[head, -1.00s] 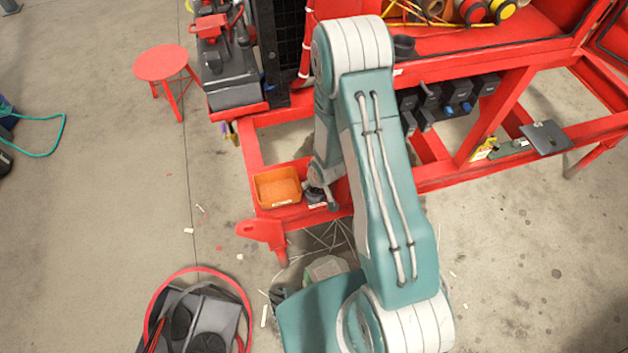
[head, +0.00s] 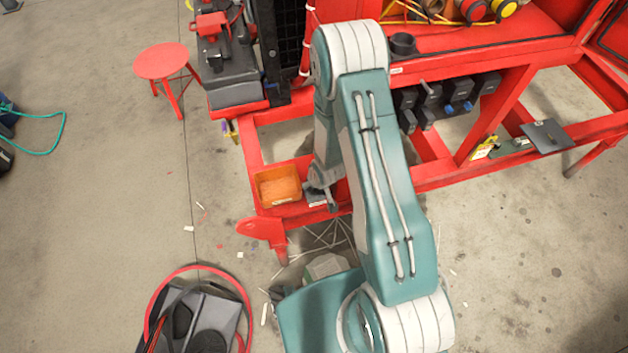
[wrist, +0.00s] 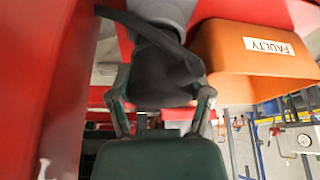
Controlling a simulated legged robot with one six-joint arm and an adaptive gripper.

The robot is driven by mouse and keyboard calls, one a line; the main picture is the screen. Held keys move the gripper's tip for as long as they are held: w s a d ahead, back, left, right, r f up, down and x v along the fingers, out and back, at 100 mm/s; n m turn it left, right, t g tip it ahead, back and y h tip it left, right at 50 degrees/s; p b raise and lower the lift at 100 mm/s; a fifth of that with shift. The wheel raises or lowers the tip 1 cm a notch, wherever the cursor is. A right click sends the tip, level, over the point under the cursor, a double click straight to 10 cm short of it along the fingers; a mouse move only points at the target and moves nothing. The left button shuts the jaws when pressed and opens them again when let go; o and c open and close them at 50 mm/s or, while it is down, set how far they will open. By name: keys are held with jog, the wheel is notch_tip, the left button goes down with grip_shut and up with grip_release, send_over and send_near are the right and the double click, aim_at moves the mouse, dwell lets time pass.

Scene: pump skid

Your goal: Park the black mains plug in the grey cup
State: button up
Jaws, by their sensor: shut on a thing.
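The black mains plug (wrist: 160,70) is between the fingers of my gripper (wrist: 163,90) in the wrist view, which appears upside down. My gripper is shut on the plug. A black cable curves across it. The grey cup (wrist: 173,9) is at the top edge, only partly in frame, in line with the plug's far end. The plug meets or overlaps the cup in this view. I cannot tell whether or how deep it is inside. In the head view my arm hides the plug, and the end of my arm is beside the orange bin (head: 279,184).
The orange bin, labelled FAULTY, also shows close beside the plug in the wrist view (wrist: 255,62). It stands on the red skid frame (head: 335,215). A red upright (wrist: 35,70) is close on the other side. A red stool (head: 160,62) stands on open floor.

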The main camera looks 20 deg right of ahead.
jog(key=shift+f, duration=0.95)
dwell(0.3)
jog(key=o, duration=1.3)
jog(key=shift+r, duration=0.15)
notch_tip(320, 180, up, 10)
jog(key=shift+f, duration=0.2)
